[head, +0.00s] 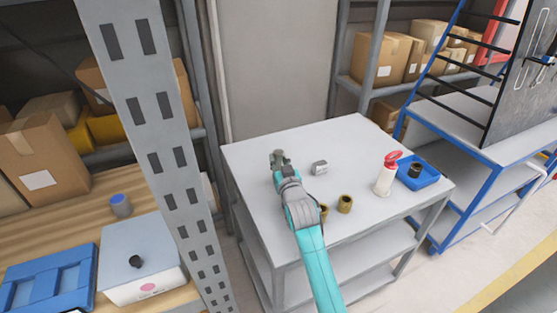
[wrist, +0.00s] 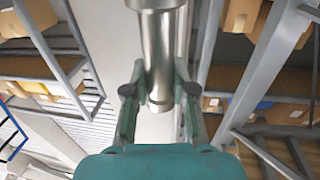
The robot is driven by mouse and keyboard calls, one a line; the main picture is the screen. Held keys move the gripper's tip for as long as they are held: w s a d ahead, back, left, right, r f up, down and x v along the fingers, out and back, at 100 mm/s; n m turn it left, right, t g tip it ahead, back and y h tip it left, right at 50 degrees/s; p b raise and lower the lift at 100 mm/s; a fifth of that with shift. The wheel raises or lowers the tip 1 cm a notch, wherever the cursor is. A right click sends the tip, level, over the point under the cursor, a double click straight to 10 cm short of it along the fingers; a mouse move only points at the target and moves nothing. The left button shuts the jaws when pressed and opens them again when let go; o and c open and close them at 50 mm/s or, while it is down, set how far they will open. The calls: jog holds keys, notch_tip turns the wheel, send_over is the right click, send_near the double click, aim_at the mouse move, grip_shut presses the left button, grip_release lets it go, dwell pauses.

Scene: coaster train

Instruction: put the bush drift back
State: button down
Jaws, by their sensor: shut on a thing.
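The bush drift looks like a stepped silver metal cylinder (wrist: 160,55) in the wrist view, with a wider collar at the top of the picture. My gripper (wrist: 158,92) is shut on it, with one finger on each side. In the head view my gripper (head: 279,160) is over the far left part of the grey table (head: 255,150). The drift is small and hard to tell from the fingers there. I cannot tell whether it touches the table top.
A small grey block (head: 319,168), a brass bush (head: 345,204), a white bottle with a red top (head: 384,178) and a blue tray (head: 427,181) holding a dark part stand on the table. A perforated grey post (head: 150,130) rises left of the table. A blue-topped cup (head: 120,205) stands on the wooden shelf.

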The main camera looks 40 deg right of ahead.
jog(key=shift+s+f, duration=0.1)
jog(key=shift+f, duration=0.55)
jog(key=c, duration=1)
grip_release()
jog(key=shift+f, duration=0.2)
jog(key=shift+o, duration=0.2)
jog(key=shift+r, duration=0.4)
jog(key=r+v, duration=0.1)
jog(key=v, duration=1)
jog(key=shift+s+a, duration=0.25)
jog(key=shift+s, duration=0.1)
jog(key=shift+r, duration=0.1)
